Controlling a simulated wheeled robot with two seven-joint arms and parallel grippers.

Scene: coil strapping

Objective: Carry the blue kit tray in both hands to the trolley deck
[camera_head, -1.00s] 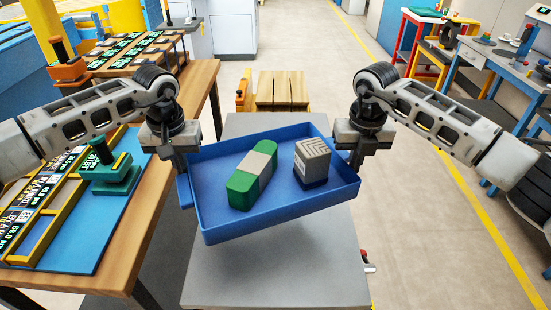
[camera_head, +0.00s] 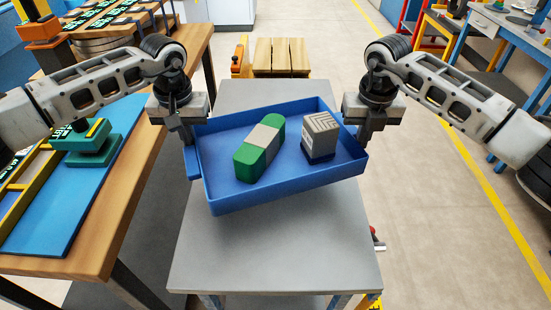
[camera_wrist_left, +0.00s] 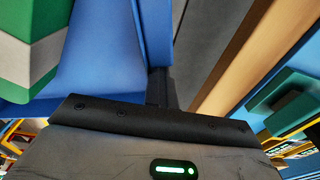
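The blue kit tray (camera_head: 285,196) is held between my two grippers, tilted in the head view, over the grey trolley deck (camera_head: 275,255). I cannot tell how large the gap beneath it is. A green block with a grey band (camera_head: 260,150) and a grey striped box on a dark base (camera_head: 319,135) lie inside. My left gripper (camera_head: 188,136) is shut on the tray's left wall, and my right gripper (camera_head: 362,132) on its right wall. In the left wrist view, the tray wall (camera_wrist_left: 150,35) meets the dark finger; the green block (camera_wrist_left: 28,60) shows beside it.
A wooden table (camera_head: 125,225) with a blue mat (camera_head: 60,220) and a green stamp-like object (camera_head: 88,142) stands close on the left. A wooden slatted platform (camera_head: 282,57) is behind the deck. Open floor (camera_head: 430,220) lies to the right.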

